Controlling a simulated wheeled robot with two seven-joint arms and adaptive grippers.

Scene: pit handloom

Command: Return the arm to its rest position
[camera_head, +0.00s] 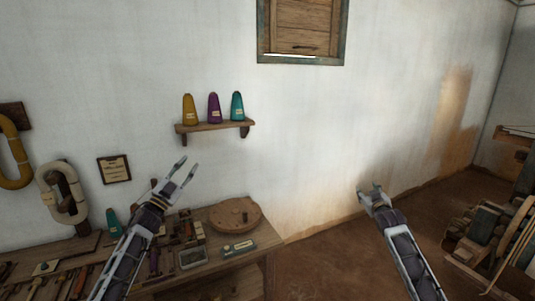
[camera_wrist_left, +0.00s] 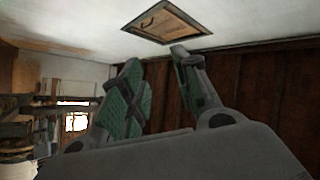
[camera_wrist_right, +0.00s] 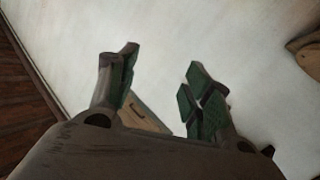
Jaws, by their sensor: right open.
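My left gripper (camera_head: 183,172) is raised above the workbench in the head view, its two fingers apart with nothing between them. In the left wrist view its fingers (camera_wrist_left: 160,85) are also apart and empty. My right gripper (camera_head: 371,190) is raised over the open floor, to the right of the bench. In the right wrist view its fingers (camera_wrist_right: 155,85) are spread with only the wall and part of the wooden shutter behind them. Neither gripper touches anything.
The workbench (camera_head: 262,259) at lower left holds tools and a round wooden disc (camera_head: 235,214). A wall shelf (camera_head: 216,127) carries yellow, purple and teal cones. A shuttered window (camera_head: 301,28) is above. Wooden loom parts (camera_head: 490,240) stand at right. The floor (camera_head: 335,255) between is clear.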

